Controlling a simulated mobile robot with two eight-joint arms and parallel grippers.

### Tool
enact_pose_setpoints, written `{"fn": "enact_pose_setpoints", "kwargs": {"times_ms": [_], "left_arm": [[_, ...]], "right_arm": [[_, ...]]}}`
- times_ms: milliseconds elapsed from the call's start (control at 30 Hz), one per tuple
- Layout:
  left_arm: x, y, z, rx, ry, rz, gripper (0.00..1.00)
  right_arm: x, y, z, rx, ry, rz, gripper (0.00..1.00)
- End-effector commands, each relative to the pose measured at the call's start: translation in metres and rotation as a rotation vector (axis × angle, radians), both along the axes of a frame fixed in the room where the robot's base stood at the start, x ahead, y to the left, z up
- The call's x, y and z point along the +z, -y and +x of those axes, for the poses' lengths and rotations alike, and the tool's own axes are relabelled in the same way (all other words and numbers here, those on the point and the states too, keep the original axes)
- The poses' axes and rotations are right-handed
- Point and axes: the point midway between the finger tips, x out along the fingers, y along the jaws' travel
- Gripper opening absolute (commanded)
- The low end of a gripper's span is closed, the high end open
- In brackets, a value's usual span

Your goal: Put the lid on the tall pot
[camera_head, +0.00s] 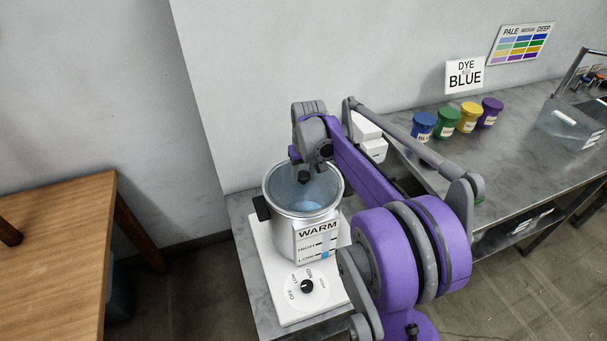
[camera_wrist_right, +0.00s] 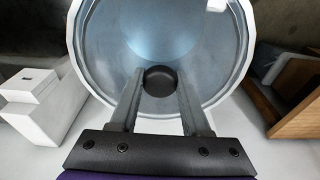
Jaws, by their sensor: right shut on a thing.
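The tall metal pot (camera_head: 285,228) stands upright on a white hot plate, with a dark side handle and a WARM label on its front. A clear, bluish lid (camera_head: 283,190) with a grey rim lies over the pot's mouth; I cannot tell whether it rests fully on the rim or is slightly above it. In the right wrist view the lid (camera_wrist_right: 115,45) fills the upper middle. My right gripper (camera_head: 304,177) is above the pot, pointing down. In the wrist view its two fingers are on either side of the lid's black knob (camera_wrist_right: 160,80), shut on it. My left gripper is not in view.
The white hot plate (camera_head: 262,262) has a dial at its front. Blue, green, yellow and purple tubs (camera_head: 446,124) stand on the grey bench (camera_head: 420,165), with a clear basin (camera_head: 572,125) farther right. A wooden table (camera_head: 60,250) is at left, across a floor gap.

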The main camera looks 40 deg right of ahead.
Motion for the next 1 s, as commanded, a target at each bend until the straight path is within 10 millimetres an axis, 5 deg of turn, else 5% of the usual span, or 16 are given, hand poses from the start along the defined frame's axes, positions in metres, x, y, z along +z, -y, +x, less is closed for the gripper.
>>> {"fn": "enact_pose_setpoints", "kwargs": {"times_ms": [700, 733, 900, 1000], "left_arm": [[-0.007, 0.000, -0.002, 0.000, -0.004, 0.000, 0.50], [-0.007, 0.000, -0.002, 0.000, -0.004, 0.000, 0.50], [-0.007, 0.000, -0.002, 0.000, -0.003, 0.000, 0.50], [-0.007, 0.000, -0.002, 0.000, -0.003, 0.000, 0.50]], "right_arm": [[-0.010, 0.000, 0.000, 0.000, 0.000, 0.000, 0.00], [-0.010, 0.000, 0.000, 0.000, 0.000, 0.000, 0.49], [-0.010, 0.000, 0.000, 0.000, 0.000, 0.000, 0.79], [-0.010, 0.000, 0.000, 0.000, 0.000, 0.000, 0.82]]}}
